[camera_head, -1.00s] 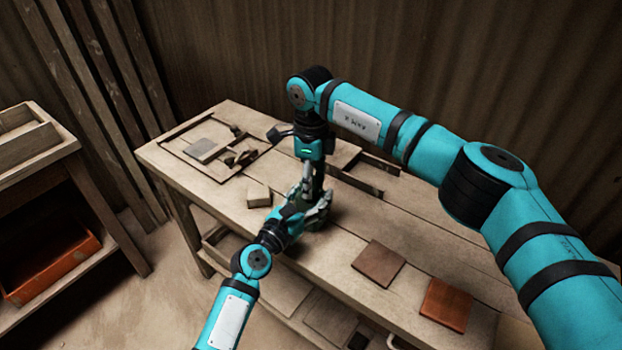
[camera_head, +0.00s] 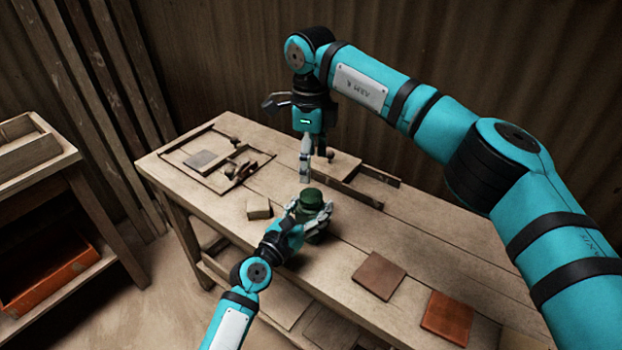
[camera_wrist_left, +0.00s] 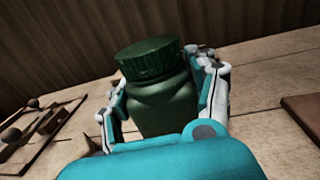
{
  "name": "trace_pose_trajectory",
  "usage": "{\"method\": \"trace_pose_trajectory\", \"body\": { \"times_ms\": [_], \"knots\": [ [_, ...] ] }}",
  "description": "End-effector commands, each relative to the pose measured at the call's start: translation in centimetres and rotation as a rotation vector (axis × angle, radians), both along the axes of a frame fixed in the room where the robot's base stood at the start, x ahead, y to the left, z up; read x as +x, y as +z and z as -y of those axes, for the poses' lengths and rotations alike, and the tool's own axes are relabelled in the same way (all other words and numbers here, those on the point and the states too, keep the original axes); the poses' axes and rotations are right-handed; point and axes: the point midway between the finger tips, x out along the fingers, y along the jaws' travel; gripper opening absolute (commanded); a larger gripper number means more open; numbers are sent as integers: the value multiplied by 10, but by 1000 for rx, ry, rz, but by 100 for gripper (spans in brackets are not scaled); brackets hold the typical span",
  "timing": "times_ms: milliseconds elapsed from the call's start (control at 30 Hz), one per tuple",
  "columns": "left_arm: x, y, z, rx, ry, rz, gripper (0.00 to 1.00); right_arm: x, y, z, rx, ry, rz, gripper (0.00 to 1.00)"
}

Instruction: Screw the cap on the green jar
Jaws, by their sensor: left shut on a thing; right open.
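The green jar (camera_head: 312,230) stands upright on the wooden bench, with the green cap (camera_head: 311,199) sitting on its mouth. My left gripper (camera_head: 312,219) is shut around the jar's body. The left wrist view shows the jar (camera_wrist_left: 165,108) between its fingers, with the ribbed cap (camera_wrist_left: 147,57) on top; the cap looks level there, but I cannot tell how tight it is. My right gripper (camera_head: 318,168) is open and empty, pointing down above the cap and apart from it.
A small wooden block (camera_head: 259,208) lies left of the jar. A brown tile (camera_head: 379,275) and a redder tile (camera_head: 447,316) lie to the right. A framed tray area (camera_head: 190,140) with small parts is at the bench's far left.

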Motion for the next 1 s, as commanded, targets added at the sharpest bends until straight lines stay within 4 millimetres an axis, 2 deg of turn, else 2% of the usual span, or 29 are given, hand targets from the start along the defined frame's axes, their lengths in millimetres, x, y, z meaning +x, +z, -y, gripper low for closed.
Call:
{"method": "trace_pose_trajectory", "body": {
  "times_ms": [33, 200, 567, 600, 800, 1000],
  "knots": [
    [0, 0, 0, 1, -1, -1, 0, 0, 10, 0, 0, -1, 2, 73],
    [0, 0, 0, 1, -1, -1, 0, 0, 28, 0, 0, 0, 0, 73],
    [0, 0, 0, 1, -1, -1, 0, 0, 32, 0, -1, 0, -1, 73],
    [0, 0, 0, 1, -1, -1, 63, 0, 32, 0, -1, 0, -1, 73],
    [0, 0, 0, 0, 0, 0, 87, 0, 32, 0, -1, 0, -1, 73],
    [0, 0, 0, 0, 0, 0, 87, 0, 32, 0, -1, 0, -1, 73]
  ]
}}
